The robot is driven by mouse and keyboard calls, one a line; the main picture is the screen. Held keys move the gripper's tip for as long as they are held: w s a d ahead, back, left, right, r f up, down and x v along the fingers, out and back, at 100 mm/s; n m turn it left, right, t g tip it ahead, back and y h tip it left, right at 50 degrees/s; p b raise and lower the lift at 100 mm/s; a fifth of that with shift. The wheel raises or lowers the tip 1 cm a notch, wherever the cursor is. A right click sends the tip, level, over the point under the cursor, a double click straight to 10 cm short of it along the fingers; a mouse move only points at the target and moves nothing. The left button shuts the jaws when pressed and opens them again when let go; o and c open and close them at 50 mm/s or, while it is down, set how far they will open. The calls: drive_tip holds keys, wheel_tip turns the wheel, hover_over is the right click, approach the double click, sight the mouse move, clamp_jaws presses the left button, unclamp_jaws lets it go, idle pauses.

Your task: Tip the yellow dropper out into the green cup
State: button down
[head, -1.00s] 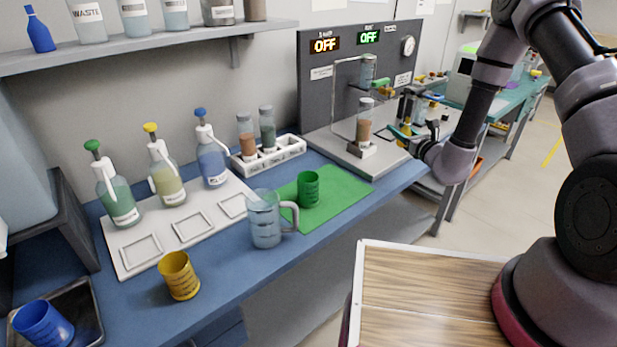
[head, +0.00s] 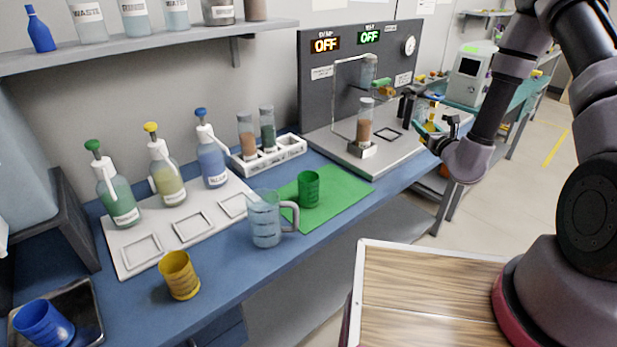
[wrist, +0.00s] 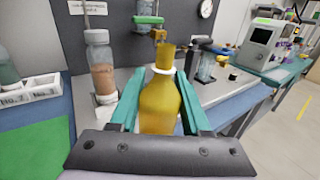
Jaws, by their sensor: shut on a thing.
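The yellow dropper (wrist: 160,105) stands roughly upright between the teal fingers of my gripper (wrist: 158,103) in the wrist view. It has a rounded yellow body, a white collar and a narrower top. My gripper is shut on it. In the head view my gripper (head: 432,132) is at the right, beside the grey apparatus, with the dropper small and partly hidden there. The green cup (head: 308,189) stands upright on the green mat (head: 345,190), well to the left of my gripper. The inside of the cup is mostly hidden.
A clear jug (head: 265,222) stands just left of the green cup. The apparatus with a brown-filled tube (head: 364,122) is behind the mat. A white rack (head: 268,153) holds tubes. A yellow cup (head: 179,277) and a blue cup (head: 43,323) stand at the left. The mat's right part is clear.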

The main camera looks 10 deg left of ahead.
drive_tip(key=s+a+n+g+y, duration=0.4)
drive_tip(key=s+a, duration=0.1)
drive_tip(key=a, duration=0.4)
drive_tip(key=s+a+n+g+y, duration=0.3)
drive_tip(key=s+a+g+y, duration=0.1)
drive_tip(key=a, duration=0.4)
drive_tip(key=s+a+n+g+y, duration=0.4)
drive_tip(key=s+a, duration=0.1)
drive_tip(key=a, duration=0.4)
drive_tip(key=s+a+f+n+g, duration=0.3)
drive_tip(key=s+a+f+g, duration=0.1)
drive_tip(key=s+g, duration=0.1)
drive_tip(key=s+a+f+n+g, duration=0.4)
drive_tip(key=s+g, duration=0.1)
drive_tip(key=s, duration=0.3)
drive_tip(key=shift+s+f+g+h, duration=0.15)
drive_tip(key=shift+f+g+h, duration=0.2)
drive_tip(key=shift+g+h, duration=0.05)
drive_tip(key=shift+r, duration=0.15)
drive_tip(key=shift+w+a+r+m+t+y, duration=0.15)
drive_tip(key=shift+w+r+m+y, duration=0.4)
drive_tip(key=shift+m, duration=1.4)
drive_tip(key=shift+w+d+r+m+t+y, duration=0.2)
drive_tip(key=shift+w+r+m, duration=0.6)
drive_tip(key=shift+m, duration=1.2)
drive_tip(key=shift+w+a+r+m+t+y, duration=0.15)
drive_tip(key=shift+w+r+m+y, duration=0.5)
drive_tip(key=shift+m, duration=1.3)
